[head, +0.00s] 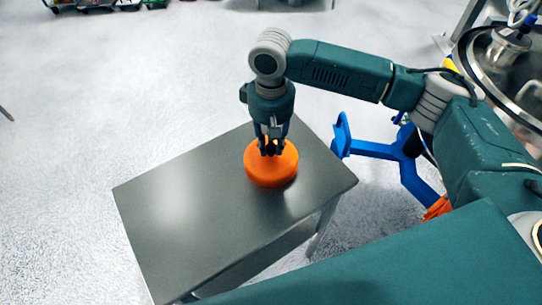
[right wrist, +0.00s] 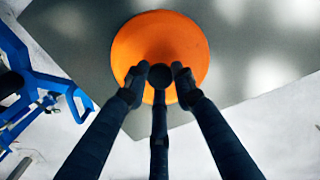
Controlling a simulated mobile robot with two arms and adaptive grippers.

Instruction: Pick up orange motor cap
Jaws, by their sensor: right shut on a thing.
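The orange motor cap (head: 271,172) is a round orange piece near the back right corner of a dark metal table (head: 180,215). My right gripper (head: 270,149) comes down on it from above and is shut on its upper middle part. In the right wrist view the cap (right wrist: 160,32) lies under the dark fingers (right wrist: 158,82), which hide its near middle. I cannot tell whether the cap's underside touches the tabletop. My left gripper is not in view.
A blue frame (head: 375,150) stands on the floor right of the table, and shows in the right wrist view (right wrist: 30,85). A large round metal vessel (head: 490,60) is at the upper right. The rest of the tabletop is clear.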

